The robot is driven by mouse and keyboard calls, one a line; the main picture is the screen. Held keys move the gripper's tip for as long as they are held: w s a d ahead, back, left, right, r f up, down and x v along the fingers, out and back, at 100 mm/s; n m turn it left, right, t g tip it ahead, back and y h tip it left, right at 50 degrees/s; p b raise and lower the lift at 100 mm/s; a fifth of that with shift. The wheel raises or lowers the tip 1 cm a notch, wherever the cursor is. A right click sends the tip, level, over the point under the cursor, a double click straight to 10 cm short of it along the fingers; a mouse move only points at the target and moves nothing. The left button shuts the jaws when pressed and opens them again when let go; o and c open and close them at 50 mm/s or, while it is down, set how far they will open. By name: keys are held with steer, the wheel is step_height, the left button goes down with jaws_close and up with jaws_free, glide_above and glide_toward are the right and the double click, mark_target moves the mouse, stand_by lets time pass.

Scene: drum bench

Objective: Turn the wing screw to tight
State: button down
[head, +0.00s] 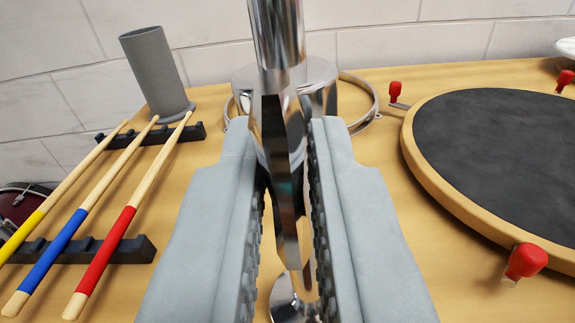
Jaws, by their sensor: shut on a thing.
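The chrome wing screw (284,185) stands in the middle of the head view, its flat shiny wing seen edge-on between the fingers. My gripper (290,225) is shut on it, with one grey ridged finger on each side. A chrome rod (276,40) rises above it to the top edge of the picture. A wider chrome body (318,75) shows behind. A rounded chrome part (290,300) shows low between the fingers. The fingers hide the sides of the screw, and I cannot tell how tight it is.
On the left, drumsticks with yellow, blue and red (115,240) grips lie on dark racks (135,250). A grey cup (153,70) stands behind them. A round black practice pad (500,165) with red knobs (527,261) lies right. A metal ring (366,95) lies behind the screw.

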steer(key=c, duration=1.4)
jaws_free()
steer(key=shift+c, duration=0.2)
steer(key=shift+s, duration=0.1)
steer(key=s, duration=1.7)
steer(key=shift+s, duration=0.1)
steer(key=shift+c, duration=0.3)
